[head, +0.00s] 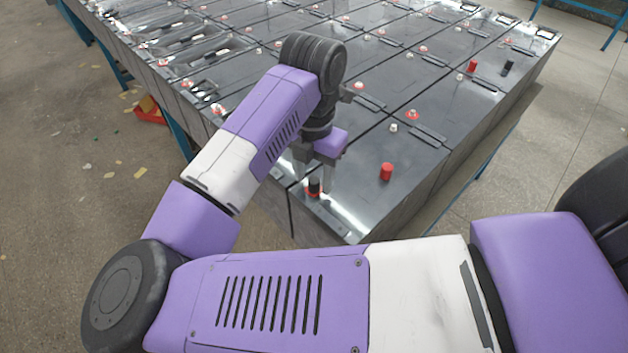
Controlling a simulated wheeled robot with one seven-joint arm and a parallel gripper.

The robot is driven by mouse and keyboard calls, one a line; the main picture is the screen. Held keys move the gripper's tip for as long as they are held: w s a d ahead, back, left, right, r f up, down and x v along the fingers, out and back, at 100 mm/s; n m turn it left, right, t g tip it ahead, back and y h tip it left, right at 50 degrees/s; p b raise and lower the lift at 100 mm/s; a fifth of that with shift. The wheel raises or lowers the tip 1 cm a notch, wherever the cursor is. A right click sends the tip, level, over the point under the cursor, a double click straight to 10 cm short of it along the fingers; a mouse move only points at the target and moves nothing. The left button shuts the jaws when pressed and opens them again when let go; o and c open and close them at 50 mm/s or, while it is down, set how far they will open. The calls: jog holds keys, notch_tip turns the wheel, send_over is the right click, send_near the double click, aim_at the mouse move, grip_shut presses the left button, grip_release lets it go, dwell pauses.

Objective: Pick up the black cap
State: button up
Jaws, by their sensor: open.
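A black cap (314,187) stands upright at the near corner of the closest battery (360,205), with red showing around its base. My gripper (314,177) points down over it, its fingers open on either side of the cap's upper part. I cannot tell whether a finger touches it. Another black cap (508,67) stands far right, well away from my gripper.
A red cap (386,171) stands on the same battery, right of my gripper. Another red cap (472,66) stands farther back. Rows of batteries with low terminals and flat handles fill the rack. A red tray (150,112) lies on the floor at left.

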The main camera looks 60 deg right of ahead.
aim_at(313, 181)
jog(key=shift+c, duration=0.5)
grip_shut()
jog(key=shift+r, duration=0.1)
notch_tip(313, 181, up, 20)
jog(key=b, duration=0.2)
jog(key=c, duration=0.7)
grip_release()
grip_shut()
